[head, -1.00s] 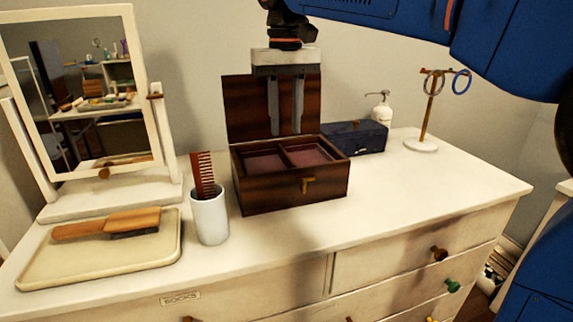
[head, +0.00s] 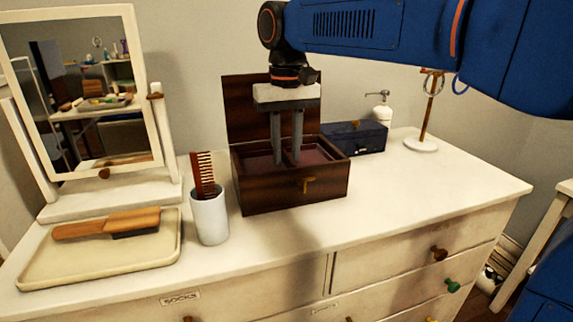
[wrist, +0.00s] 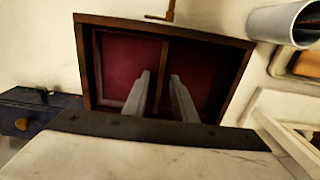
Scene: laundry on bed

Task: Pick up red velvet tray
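The red velvet tray (head: 316,153) sits inside an open dark wooden box (head: 290,195) on the dresser. It has a dark red lining and a divider (wrist: 163,62) down its middle. My gripper (head: 287,161) points straight down over the box, its fingertips at about the level of the box rim or just inside. The fingers are apart, and in the wrist view (wrist: 161,76) they appear on either side of the divider. Nothing is held. Whether the fingertips touch the tray I cannot tell. My fingers hide part of it.
The box lid (head: 240,105) stands open behind my gripper. A white cup (head: 210,218) with a comb (head: 204,173) is left of the box. A dark blue box (head: 355,137) and a pump bottle (head: 382,112) are behind right. The dresser top (head: 440,185) is clear at right.

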